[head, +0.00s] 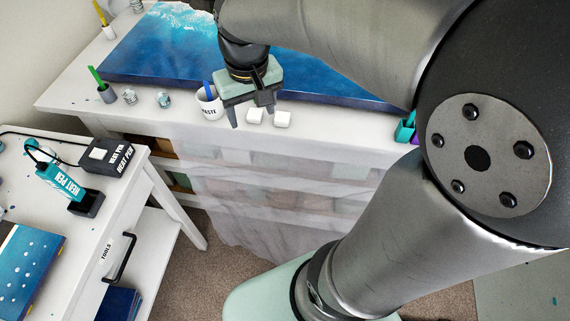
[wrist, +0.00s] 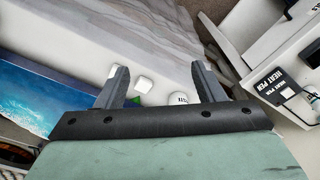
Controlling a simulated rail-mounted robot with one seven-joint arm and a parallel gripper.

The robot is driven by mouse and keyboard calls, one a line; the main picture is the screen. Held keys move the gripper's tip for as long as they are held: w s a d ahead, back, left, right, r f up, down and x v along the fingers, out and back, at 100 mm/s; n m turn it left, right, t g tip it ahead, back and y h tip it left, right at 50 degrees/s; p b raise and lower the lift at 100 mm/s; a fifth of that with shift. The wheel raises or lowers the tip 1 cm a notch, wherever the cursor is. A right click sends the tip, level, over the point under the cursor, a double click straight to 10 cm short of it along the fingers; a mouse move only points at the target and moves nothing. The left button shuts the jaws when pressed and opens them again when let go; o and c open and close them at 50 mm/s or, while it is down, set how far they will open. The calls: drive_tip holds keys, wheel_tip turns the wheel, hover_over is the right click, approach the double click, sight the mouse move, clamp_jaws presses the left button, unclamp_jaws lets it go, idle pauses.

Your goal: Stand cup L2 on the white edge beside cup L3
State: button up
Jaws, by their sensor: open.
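Two small clear cups stand on the table's white front edge, a left one (head: 129,97) and a right one (head: 163,99), with a gap between them. No labels are readable on them, so I cannot tell which is L2 or L3. My gripper (head: 252,117) is open and points down over the white edge, right of both cups. In the wrist view its two fingers (wrist: 157,68) are spread with nothing held between them. I cannot make out the clear cups in the wrist view.
A white WASTE cup (head: 209,104) with a blue stick stands between the clear cups and my gripper. Two white blocks (head: 254,116) (head: 282,119) lie by my fingers. A grey holder (head: 107,93) with a green brush stands left. The blue resin panel (head: 160,62) lies behind.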

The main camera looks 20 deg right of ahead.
drive_tip(key=s+d+f, duration=0.1)
drive_tip(key=s+f, duration=0.1)
drive_tip(key=s, duration=0.4)
drive_tip(key=s+f, duration=0.3)
drive_tip(key=s, duration=0.3)
drive_tip(key=shift+d+f+m, duration=0.25)
drive_tip(key=shift+d+m, duration=0.05)
drive_tip(key=shift+d, duration=0.05)
